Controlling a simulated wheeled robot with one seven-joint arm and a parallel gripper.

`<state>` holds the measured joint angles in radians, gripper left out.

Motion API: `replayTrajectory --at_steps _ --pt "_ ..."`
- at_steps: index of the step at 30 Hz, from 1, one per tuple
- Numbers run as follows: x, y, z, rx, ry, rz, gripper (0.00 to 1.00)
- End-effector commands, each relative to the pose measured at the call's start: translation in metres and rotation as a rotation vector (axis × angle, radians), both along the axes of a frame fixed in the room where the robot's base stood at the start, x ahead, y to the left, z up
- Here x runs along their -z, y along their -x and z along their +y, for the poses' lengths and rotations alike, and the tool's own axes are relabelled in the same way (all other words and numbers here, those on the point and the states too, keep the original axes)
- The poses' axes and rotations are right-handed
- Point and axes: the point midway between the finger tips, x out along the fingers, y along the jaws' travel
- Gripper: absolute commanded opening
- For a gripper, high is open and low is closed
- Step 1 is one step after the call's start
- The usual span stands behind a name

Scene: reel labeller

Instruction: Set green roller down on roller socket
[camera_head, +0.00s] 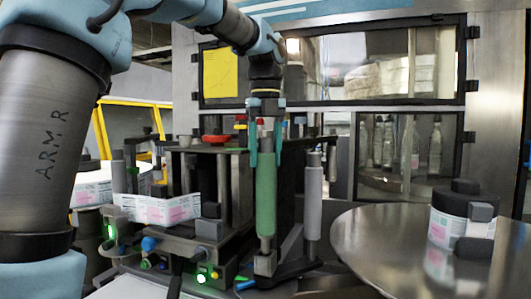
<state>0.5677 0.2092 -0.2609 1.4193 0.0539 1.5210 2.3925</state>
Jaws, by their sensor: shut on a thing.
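The green roller (266,195) hangs upright below my gripper (265,150) in the middle of the head view. My gripper points down, and its teal fingers are shut on the roller's upper end. The roller's lower tip is just above or touching a small grey block (265,264), which looks like the roller socket. I cannot tell from this angle whether the tip is seated in it.
A grey roller (313,195) stands upright close on the right. A label strip (165,208) and the labeller's dark frame (230,170) are on the left. A round metal turntable (385,245) with a black-lidded labelled jar (463,218) is at right. A glazed cabinet stands behind.

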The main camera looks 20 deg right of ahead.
Motion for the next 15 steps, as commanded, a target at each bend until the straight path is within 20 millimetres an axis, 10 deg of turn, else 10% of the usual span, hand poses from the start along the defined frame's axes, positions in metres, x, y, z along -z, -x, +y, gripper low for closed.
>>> replayTrajectory --at_steps 15 --pt "0.021 0.000 0.000 0.000 0.001 -0.001 0.00"
